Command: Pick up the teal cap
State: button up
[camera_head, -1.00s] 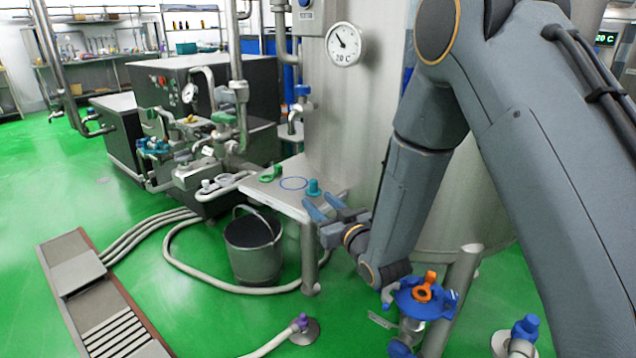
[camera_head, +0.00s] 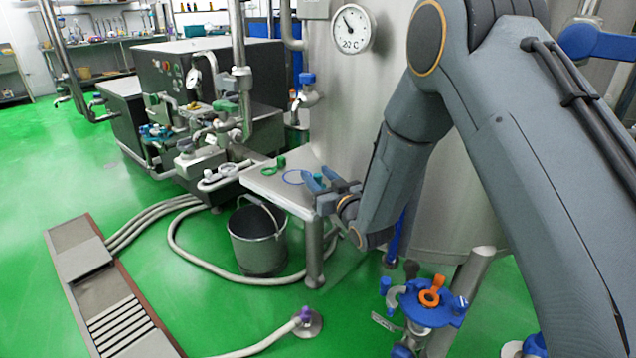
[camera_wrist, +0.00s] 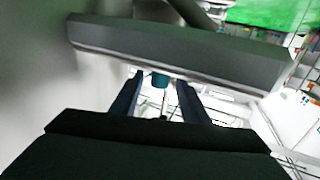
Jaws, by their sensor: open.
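The teal cap (camera_head: 318,178) stands on the small steel shelf (camera_head: 270,187) beside the tank, partly hidden by my fingers in the head view. My gripper (camera_head: 315,173) is at the shelf with its two blue-grey fingers apart, around the cap's place. In the wrist view the teal cap (camera_wrist: 160,80) shows between the tips of my open gripper (camera_wrist: 158,84), with a small gap visible on each side. The wrist view looks upside down, so the cap seems to hang from the shelf edge (camera_wrist: 180,48). I cannot tell whether either finger touches it.
A green clamp-like part (camera_head: 280,164) and a blue ring mark (camera_head: 294,177) are on the shelf left of my gripper. The steel tank (camera_head: 345,110) stands close behind. A bucket (camera_head: 257,238) stands below the shelf. A blue valve (camera_head: 433,303) with an orange handle is at the lower right.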

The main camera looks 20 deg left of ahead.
jog(key=shift+w+a, duration=0.15)
jog(key=shift+w, duration=0.1)
grip_shut()
